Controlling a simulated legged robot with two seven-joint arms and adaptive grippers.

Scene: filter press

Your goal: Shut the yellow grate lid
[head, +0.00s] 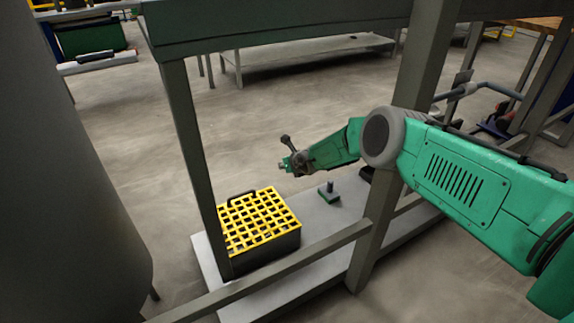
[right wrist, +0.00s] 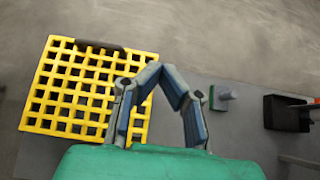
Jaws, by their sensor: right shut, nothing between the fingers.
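The yellow grate lid (head: 262,212) lies over the top of a black box (head: 275,247) in the head view and looks flat. A black handle (head: 241,198) is at its far edge. The grate also shows at the left of the right wrist view (right wrist: 75,88), with the handle (right wrist: 101,45) on its upper edge. My right gripper (head: 291,163) is shut and empty, above and to the right of the box, apart from the lid. Its fingers also show in the right wrist view (right wrist: 163,76), with one overlapping the grate's right edge in the picture. My left gripper is out of view.
The box stands on a low grey platform (head: 318,218) inside a metal frame, with a post (head: 197,160) before its left side. A green block with a peg (head: 329,193) stands right of the box. A dark holder (right wrist: 285,113) is further right.

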